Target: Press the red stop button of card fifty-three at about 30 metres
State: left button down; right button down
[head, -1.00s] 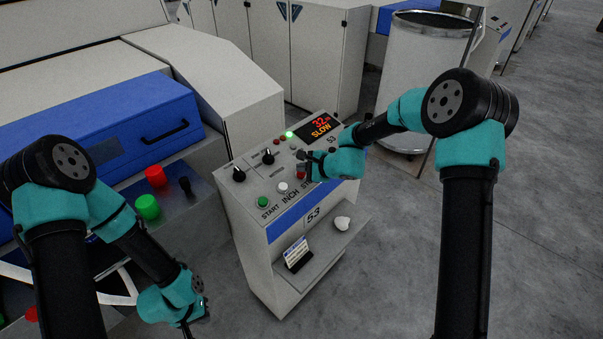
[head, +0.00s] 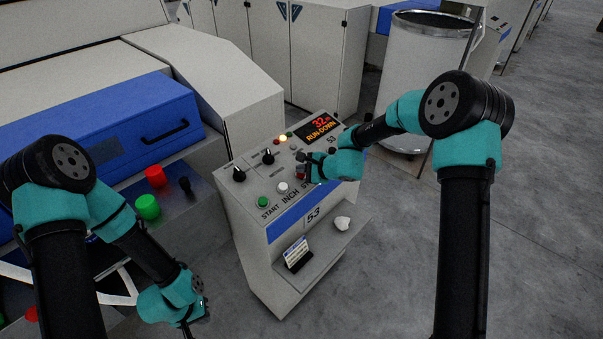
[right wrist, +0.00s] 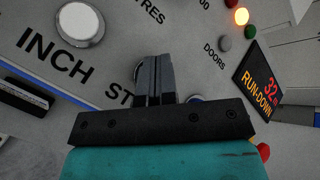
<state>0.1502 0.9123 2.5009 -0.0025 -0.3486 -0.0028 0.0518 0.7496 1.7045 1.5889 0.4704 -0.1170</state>
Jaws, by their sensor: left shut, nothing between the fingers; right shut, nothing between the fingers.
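Card 53's control panel (head: 255,170) stands in the middle of the head view, with a green START button (head: 263,202), a white INCH button (head: 283,187) and a mostly hidden red stop button (head: 299,173). The display (head: 320,130) reads 32 m and RUN-DOWN, also in the right wrist view (right wrist: 259,86). My right gripper (head: 303,168) is shut and empty, its fingertips down at the stop button; in the wrist view the fingers (right wrist: 154,75) cover the button and part of its lettering, so contact is hard to see. My left gripper (head: 188,328) is shut and empty, low at left.
An amber lamp (head: 283,139) is lit on the panel. Two black knobs (head: 267,156) stand left of the right gripper. Larger red (head: 156,176) and green (head: 148,207) buttons sit on the machine at left. A tall can (head: 425,60) stands behind the right arm.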

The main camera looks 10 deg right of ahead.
dwell(0.5)
jog(key=shift+s+d+r, duration=0.15)
jog(key=shift+r, duration=0.65)
jog(key=r, duration=0.3)
jog(key=s+r, duration=0.1)
jog(key=shift+d+r, duration=0.35)
jog(key=shift+r, duration=0.05)
dwell(0.6)
